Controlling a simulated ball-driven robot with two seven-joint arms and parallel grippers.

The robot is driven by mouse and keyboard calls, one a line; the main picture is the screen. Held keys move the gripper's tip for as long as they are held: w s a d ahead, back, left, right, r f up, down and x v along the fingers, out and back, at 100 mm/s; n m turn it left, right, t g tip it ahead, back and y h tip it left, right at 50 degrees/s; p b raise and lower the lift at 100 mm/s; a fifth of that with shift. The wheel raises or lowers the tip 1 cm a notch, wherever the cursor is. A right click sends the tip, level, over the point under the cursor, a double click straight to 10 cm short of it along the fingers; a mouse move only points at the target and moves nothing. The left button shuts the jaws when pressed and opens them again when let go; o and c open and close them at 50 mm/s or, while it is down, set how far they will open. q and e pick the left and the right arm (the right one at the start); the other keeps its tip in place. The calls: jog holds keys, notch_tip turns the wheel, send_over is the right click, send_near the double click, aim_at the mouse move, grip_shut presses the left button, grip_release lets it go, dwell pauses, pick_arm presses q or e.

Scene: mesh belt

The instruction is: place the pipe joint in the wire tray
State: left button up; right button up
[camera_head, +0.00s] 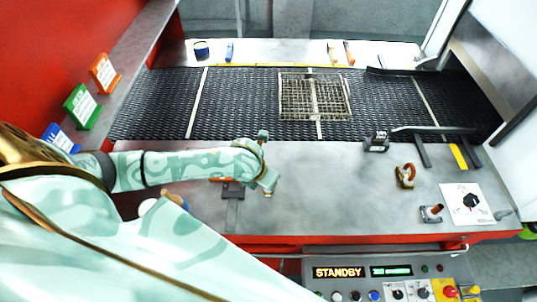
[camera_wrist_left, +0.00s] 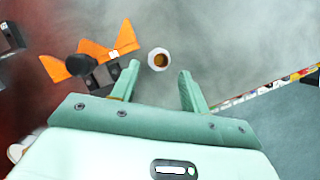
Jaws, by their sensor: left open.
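A curved brass-coloured fitting (camera_head: 405,176) on the right of the steel table looks like the pipe joint. A smaller grey fitting (camera_head: 432,213) lies below it, so I cannot be sure which is meant. The wire tray (camera_head: 283,102) is a square mesh basket on the dark belt and looks empty. My left gripper (camera_head: 267,170) is over the table's middle left, well left of the fittings and in front of the tray. In the left wrist view, my left gripper (camera_wrist_left: 158,68) has its fingers apart, with nothing held. My right gripper is not in view.
In the wrist view, a small white round cup-like thing (camera_wrist_left: 159,52) with a brown inside shows beyond the fingertips, beside an orange part (camera_wrist_left: 118,40). A dark clamp-like block (camera_head: 377,142) and a printed sheet (camera_head: 478,215) are at right. The table's middle is clear.

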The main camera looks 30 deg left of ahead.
pick_arm(q)
jog(key=b+x, duration=0.1)
jog(key=x, duration=0.5)
jog(key=shift+w+d, duration=0.1)
grip_shut()
